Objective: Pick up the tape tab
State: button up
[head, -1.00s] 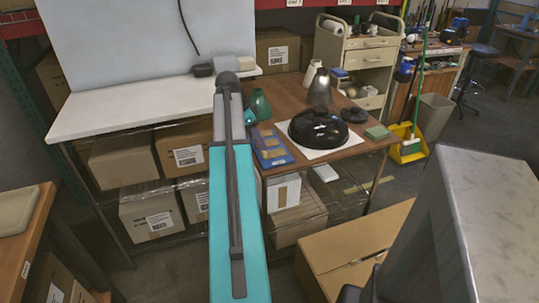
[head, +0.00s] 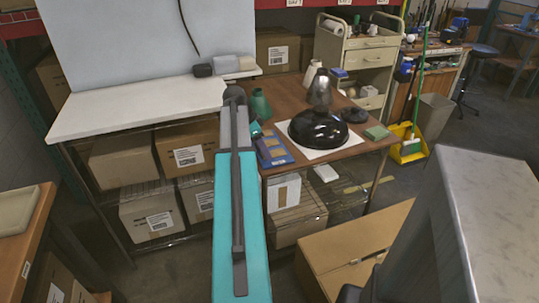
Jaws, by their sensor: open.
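A blue card (head: 284,158) lies on the brown table, left of the black dome. It carries tan patches (head: 274,143) that look like tape tabs; I cannot tell one tab from another at this size. My arm reaches over the table from the front. My gripper (head: 257,131) shows only in part, as a small teal and dark piece beside the arm's far end. It is open, close to the card's upper left edge. Its fingertips are not clear, and I see nothing held. The arm hides the table just left of the card.
A glossy black dome (head: 318,130) sits on a white sheet (head: 345,143) right of the card. A green vase (head: 260,103) stands behind the gripper, and a grey vase (head: 320,90) behind the dome. A green block (head: 377,132) lies near the table's right edge.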

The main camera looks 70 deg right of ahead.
jog(key=c, duration=1.1)
jog(key=shift+r, duration=0.15)
jog(key=shift+c, duration=0.2)
jog(key=shift+r, duration=1.8)
jog(key=s+a+r, duration=0.1)
jog(key=s, duration=1.5)
jog(key=shift+b, duration=0.3)
